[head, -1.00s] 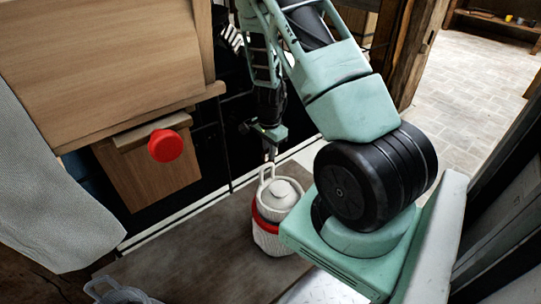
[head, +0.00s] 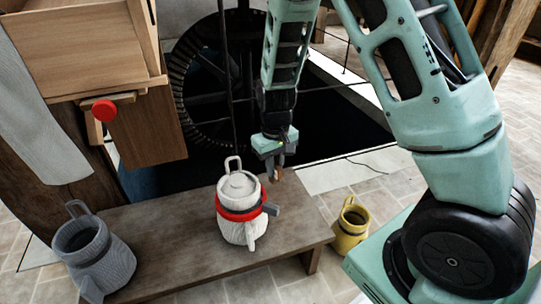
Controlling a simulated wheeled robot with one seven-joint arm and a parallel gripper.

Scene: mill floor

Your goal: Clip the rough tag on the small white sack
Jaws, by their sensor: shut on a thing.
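The small white sack (head: 237,232) stands upright on a wooden bench, with a red band (head: 230,213) around it and a loop handle on top. A small grey piece (head: 271,209) sticks out from the band on the right. My gripper (head: 278,174) points down just right of and behind the sack's top, apart from it as far as I can see. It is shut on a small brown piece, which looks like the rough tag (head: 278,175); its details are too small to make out.
The bench (head: 165,220) has bare room left of the white sack. A grey sack-like container (head: 105,262) stands at the bench's left end. A yellow container (head: 349,232) is right of the bench. A wooden chute with a red knob (head: 104,110) hangs at upper left; a dark pit with a wheel lies behind.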

